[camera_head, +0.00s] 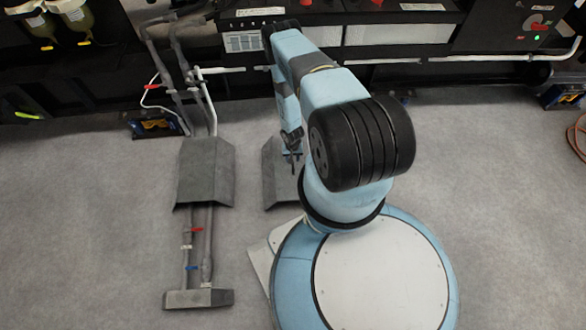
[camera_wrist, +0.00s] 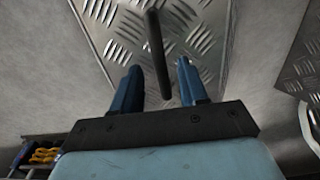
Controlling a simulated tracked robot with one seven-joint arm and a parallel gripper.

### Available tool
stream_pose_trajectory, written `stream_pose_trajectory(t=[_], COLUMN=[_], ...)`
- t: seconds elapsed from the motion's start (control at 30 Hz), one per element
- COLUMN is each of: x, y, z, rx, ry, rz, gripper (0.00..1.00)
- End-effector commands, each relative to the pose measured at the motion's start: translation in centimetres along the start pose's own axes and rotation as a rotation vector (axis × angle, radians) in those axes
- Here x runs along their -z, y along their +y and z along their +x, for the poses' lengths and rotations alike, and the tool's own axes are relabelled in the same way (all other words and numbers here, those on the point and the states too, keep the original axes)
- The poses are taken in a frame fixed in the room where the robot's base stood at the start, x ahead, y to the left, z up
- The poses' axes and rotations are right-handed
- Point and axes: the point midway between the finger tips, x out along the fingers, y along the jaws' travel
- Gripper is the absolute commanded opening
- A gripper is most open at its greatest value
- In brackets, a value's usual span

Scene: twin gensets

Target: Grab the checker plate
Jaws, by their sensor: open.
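A checker plate (camera_wrist: 205,28) with a raised diamond pattern fills the upper middle of the wrist view. A dark bar (camera_wrist: 155,45), like a handle, stands out over it. My gripper (camera_wrist: 158,72) is open, with one blue finger on each side of the bar's lower part; I see no contact. In the head view, this grey plate (camera_head: 275,182) lies on the floor, partly hidden behind my arm, with my gripper (camera_head: 292,153) over it. A second checker plate (camera_head: 206,170) lies to the left over pipes, and it shows at the wrist view's right edge (camera_wrist: 300,68).
Pipes (camera_head: 208,245) with red and blue valve handles run from under the second plate to a grey block (camera_head: 198,298). Dark machinery (camera_head: 100,85) lines the back. A small bin (camera_head: 155,125) stands near it. Floor at the right (camera_head: 500,210) is clear.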

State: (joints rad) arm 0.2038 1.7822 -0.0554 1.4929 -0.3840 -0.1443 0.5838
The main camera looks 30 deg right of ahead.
Motion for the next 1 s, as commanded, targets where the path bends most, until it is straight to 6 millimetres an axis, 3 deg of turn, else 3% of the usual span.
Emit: stream_pose_trajectory(t=[0.3, 0.63, 1.0], x=[0.3, 0.3, 0.3], y=[0.0, 0.0, 0.0], z=[3.6, 3.9, 3.8], rx=[0.000, 0.000, 0.000], ry=[0.000, 0.000, 0.000], rz=[0.001, 0.001, 0.001], gripper=[0.43, 0.42, 0.07])
